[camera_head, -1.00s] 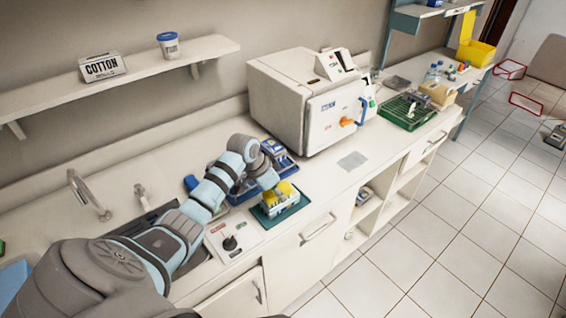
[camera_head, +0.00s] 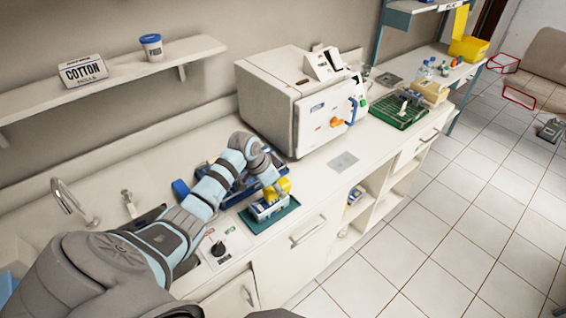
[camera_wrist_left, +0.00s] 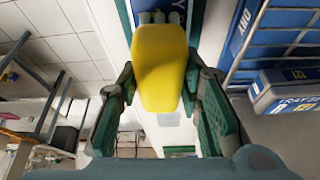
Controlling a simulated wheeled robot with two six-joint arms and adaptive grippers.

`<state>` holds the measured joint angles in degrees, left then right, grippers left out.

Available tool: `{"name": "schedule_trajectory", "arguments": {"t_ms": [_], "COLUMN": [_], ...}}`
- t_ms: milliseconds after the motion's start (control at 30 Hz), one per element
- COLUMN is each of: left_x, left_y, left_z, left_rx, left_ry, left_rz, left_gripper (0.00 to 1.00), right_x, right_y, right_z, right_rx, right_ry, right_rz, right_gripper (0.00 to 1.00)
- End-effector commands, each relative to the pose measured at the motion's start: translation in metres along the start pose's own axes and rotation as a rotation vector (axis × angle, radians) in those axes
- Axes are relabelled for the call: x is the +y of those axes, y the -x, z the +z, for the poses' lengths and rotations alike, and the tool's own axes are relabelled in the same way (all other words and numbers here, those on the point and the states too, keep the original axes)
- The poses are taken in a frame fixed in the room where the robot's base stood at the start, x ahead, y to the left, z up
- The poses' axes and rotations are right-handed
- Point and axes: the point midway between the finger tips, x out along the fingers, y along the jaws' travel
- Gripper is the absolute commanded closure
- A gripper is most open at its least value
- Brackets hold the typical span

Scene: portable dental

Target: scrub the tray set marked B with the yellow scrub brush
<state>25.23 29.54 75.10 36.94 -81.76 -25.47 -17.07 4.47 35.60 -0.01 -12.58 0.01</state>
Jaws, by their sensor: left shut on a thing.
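My left gripper (camera_head: 270,180) is over the left-centre counter, above a blue-and-white holder (camera_head: 267,209) on a green mat (camera_head: 285,219). It is shut on the yellow scrub brush (camera_head: 280,186). In the left wrist view the brush (camera_wrist_left: 160,65) sits between the two fingers (camera_wrist_left: 160,95). A blue-labelled case reading "TRAY S…" (camera_wrist_left: 290,88) stands at the right of that view beside blue wire bars. Its letter is not clear. In the head view my arm partly hides the blue tray (camera_head: 240,192). My right gripper is not in view.
A white box-shaped machine (camera_head: 295,105) stands just behind and right of the gripper. A green rack (camera_head: 398,110) is farther right. The counter around the grey pad (camera_head: 343,162) is clear.

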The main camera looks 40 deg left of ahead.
Motion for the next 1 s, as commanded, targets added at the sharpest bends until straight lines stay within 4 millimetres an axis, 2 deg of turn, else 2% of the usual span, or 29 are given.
{"name": "schedule_trajectory", "arguments": {"t_ms": [100, 233, 700, 1000], "left_x": [0.001, 0.003, 0.007, 0.009], "left_y": [0.0, 0.026, 0.062, 0.074], "left_z": [-0.002, -0.016, -0.037, -0.043], "left_rx": [-0.001, 0.0, 0.0, -0.001], "left_ry": [0.0, -0.008, -0.017, -0.02], "left_rz": [0.002, 0.001, 0.005, 0.007], "left_gripper": [0.93, 0.93, 0.93, 0.93], "right_x": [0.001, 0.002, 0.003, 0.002], "right_y": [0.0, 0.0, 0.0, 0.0], "right_z": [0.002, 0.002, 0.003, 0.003], "right_rx": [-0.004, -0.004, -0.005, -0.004], "right_ry": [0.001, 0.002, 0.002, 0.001], "right_rz": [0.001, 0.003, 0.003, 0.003], "right_gripper": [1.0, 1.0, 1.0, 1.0]}}
